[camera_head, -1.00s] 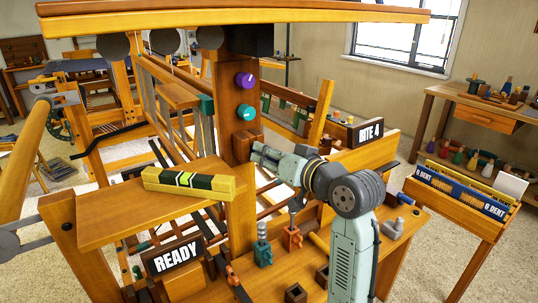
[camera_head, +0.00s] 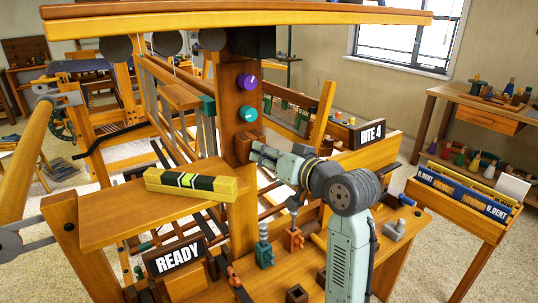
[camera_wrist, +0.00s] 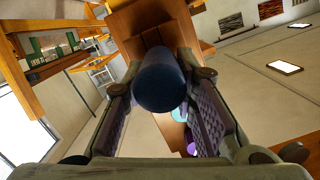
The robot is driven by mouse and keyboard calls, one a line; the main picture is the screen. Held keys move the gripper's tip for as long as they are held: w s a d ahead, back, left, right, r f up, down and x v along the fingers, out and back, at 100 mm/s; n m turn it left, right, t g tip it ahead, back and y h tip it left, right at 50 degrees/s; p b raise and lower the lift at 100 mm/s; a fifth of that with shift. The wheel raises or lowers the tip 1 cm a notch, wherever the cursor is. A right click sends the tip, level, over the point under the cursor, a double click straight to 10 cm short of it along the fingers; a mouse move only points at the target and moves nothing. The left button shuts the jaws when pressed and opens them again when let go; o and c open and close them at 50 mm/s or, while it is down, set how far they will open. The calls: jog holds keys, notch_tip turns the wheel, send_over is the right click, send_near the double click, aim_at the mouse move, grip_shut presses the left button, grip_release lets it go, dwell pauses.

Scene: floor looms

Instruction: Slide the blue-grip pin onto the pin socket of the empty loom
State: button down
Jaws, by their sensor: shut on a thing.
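My gripper (camera_head: 256,152) is at the dark wooden post (camera_head: 231,95) of the near loom, below the purple and teal knobs. In the wrist view its two fingers (camera_wrist: 163,92) are shut on the sides of the dark blue grip (camera_wrist: 160,80) of the pin. The grip's round end faces the wrist camera. The pin's far end is hidden behind the grip, toward a brown wooden block (camera_wrist: 150,20) on the post. That block shows in the head view (camera_head: 242,146) right beside the fingertips. I cannot tell whether the pin is seated in a socket.
A purple knob (camera_head: 246,82) and a teal knob (camera_head: 247,113) stick out of the post just above. A yellow striped block (camera_head: 190,184) lies on the wooden shelf. READY (camera_head: 174,257) and BITE 4 (camera_head: 371,133) signs flank the arm. Small tools stand on the bench below.

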jog(key=shift+w+a, duration=0.2)
jog(key=shift+w, duration=0.1)
jog(key=c, duration=1.2)
grip_release()
jog(key=shift+s+d, duration=0.1)
jog(key=v, duration=1.1)
jog(key=shift+s+d+r, duration=0.15)
jog(key=shift+s+d, duration=0.05)
jog(key=shift+s, duration=0.1)
